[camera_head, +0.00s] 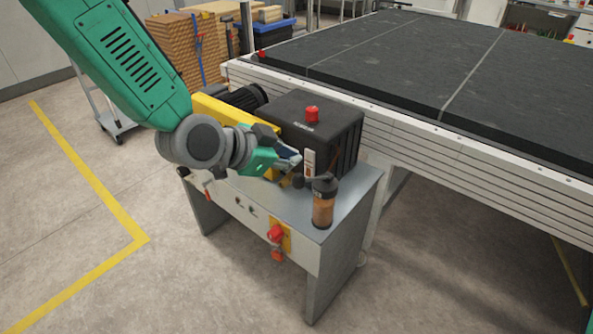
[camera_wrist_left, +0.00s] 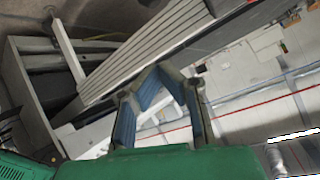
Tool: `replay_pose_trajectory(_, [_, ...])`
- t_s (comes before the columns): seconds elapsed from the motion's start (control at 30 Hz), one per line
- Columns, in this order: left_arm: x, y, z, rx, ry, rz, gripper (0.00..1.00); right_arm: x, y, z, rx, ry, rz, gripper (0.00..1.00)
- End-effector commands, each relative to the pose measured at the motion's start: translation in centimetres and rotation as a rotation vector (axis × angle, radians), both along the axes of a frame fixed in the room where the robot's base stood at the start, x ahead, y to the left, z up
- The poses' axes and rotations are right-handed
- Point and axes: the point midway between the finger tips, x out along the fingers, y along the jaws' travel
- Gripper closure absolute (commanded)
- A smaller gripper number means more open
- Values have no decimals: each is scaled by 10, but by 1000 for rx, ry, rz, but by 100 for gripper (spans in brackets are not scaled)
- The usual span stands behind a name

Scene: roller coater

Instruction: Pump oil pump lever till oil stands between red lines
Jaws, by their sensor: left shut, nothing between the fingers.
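The oil pump is a black box (camera_head: 325,125) with a red cap (camera_head: 312,114) on a grey metal stand. A small pale sight gauge (camera_head: 309,162) is on its front; its oil level and red lines are too small to make out. An amber cylinder with a dark top (camera_head: 323,204) stands at the stand's front corner. A dark part, possibly the lever, lies between gauge and cylinder, partly hidden. My left gripper (camera_head: 294,160) is shut and empty, just left of the gauge; contact cannot be told. Its fingers (camera_wrist_left: 157,72) show in the left wrist view, tips together. My right gripper is out of view.
A yellow housing (camera_head: 215,112) and black motor sit left of the pump. The floor in front is clear.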

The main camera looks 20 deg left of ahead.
Motion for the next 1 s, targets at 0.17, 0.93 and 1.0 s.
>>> replay_pose_trajectory(0.17, [0, -3, 0, 2, 0, 1, 100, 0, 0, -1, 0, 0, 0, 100])
replay_pose_trajectory(0.93, [67, -39, -61, 1, 6, 5, 100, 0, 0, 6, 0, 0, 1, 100])
replay_pose_trajectory(1.0, [60, -31, -66, -1, 5, 6, 100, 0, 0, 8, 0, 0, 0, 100])
